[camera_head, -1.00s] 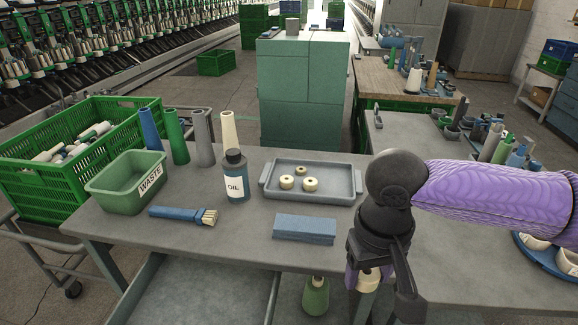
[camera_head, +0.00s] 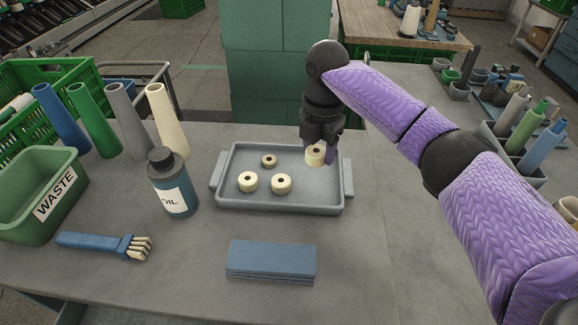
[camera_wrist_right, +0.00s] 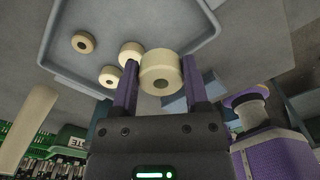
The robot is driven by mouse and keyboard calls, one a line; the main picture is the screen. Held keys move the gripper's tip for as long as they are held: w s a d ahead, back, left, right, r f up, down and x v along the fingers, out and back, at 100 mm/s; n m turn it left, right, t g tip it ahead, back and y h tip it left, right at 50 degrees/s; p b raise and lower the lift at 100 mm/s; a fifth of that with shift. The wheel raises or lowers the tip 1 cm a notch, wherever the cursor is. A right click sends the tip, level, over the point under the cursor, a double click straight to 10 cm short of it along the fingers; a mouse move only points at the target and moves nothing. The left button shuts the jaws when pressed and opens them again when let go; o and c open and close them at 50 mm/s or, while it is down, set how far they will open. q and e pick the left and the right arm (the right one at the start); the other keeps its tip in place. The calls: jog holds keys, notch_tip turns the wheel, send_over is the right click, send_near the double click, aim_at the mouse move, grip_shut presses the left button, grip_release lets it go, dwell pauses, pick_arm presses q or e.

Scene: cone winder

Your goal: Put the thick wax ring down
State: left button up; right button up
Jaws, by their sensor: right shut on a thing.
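The thick wax ring (camera_head: 315,156) is cream with a dark centre hole. My right gripper (camera_head: 320,150) is shut on it, above the right part of the grey tray (camera_head: 290,207). In the right wrist view the ring (camera_wrist_right: 160,70) sits between the two purple fingers of the gripper (camera_wrist_right: 165,85). Three other cream rings lie in the tray: a small one (camera_head: 269,160) at the back, one (camera_head: 248,182) at front left and one (camera_head: 281,183) at front centre. Whether the held ring touches the tray is hard to tell. My left gripper is not in view.
Left of the tray stand an oil bottle (camera_head: 172,184), a green waste bin (camera_head: 40,200) and several upright tubes (camera_head: 122,118). A brush (camera_head: 104,244) lies at front left. A folded blue cloth (camera_head: 271,260) lies in front of the tray. The tray's right interior is free of other rings.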

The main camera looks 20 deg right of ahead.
aim_at(316, 189)
jog(key=f+b, duration=0.1)
jog(key=f, duration=0.1)
jog(key=f+b, duration=0.1)
jog(key=f, duration=0.5)
jog(key=shift+s+b, duration=0.25)
jog(key=shift+b, duration=0.15)
jog(key=shift+f, duration=0.4)
jog(key=shift+r, duration=0.15)
jog(key=o, duration=1.2)
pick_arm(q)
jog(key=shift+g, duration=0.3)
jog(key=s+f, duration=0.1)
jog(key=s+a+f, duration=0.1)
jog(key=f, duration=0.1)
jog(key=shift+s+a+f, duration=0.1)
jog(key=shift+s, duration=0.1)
pick_arm(e)
jog(key=shift+o, duration=0.2)
